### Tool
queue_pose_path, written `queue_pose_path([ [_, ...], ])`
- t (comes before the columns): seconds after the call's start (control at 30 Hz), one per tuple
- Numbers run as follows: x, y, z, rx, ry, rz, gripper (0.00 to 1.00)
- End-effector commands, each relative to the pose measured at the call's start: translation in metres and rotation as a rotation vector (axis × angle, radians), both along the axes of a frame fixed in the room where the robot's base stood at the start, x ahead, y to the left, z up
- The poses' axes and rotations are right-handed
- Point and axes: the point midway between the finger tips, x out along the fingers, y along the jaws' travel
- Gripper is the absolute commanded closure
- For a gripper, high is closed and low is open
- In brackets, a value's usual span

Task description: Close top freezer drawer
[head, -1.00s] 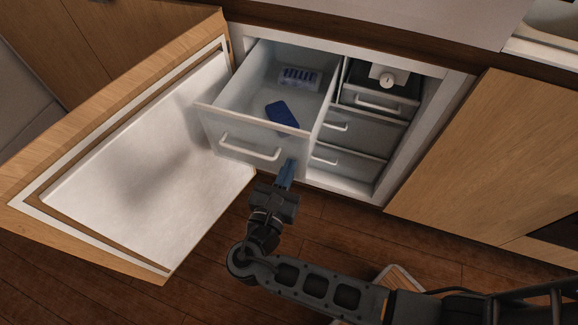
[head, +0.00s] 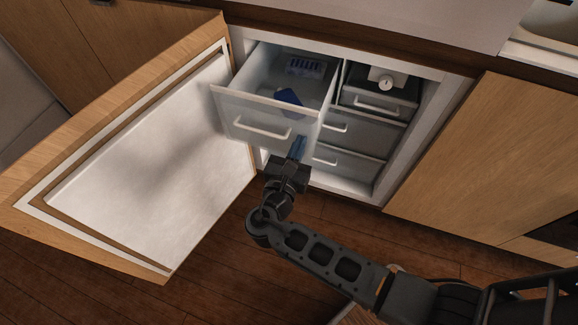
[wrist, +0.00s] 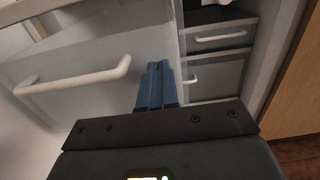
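The top freezer drawer (head: 262,118) is partly pulled out of the white freezer compartment, at its upper left. It has a white bar handle (head: 262,130) and holds a dark blue item (head: 290,98) and a pale box with blue marks (head: 305,66). My gripper (head: 298,148) is at the right part of the drawer's front, its blue fingers pointing at it. In the wrist view the fingers (wrist: 156,84) are together with nothing between them, right of the handle (wrist: 75,80). They look to be at or against the front; exact contact is hidden.
The freezer door (head: 140,140) stands wide open on the left. Smaller closed drawers (head: 350,135) and a unit with a round dial (head: 386,78) are to the right inside. A wooden cabinet front (head: 490,160) is at the right. Wooden floor lies below.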

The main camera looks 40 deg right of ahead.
Motion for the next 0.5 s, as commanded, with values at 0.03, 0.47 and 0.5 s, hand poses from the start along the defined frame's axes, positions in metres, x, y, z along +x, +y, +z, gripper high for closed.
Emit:
queue_pose_path([
  [0.03,0.007,-0.014,0.002,-0.001,0.000,-0.007,1.00],
  [0.47,0.067,-0.119,-0.002,0.000,-0.004,-0.008,1.00],
  [0.5,0.072,-0.128,-0.003,0.000,-0.002,-0.007,1.00],
])
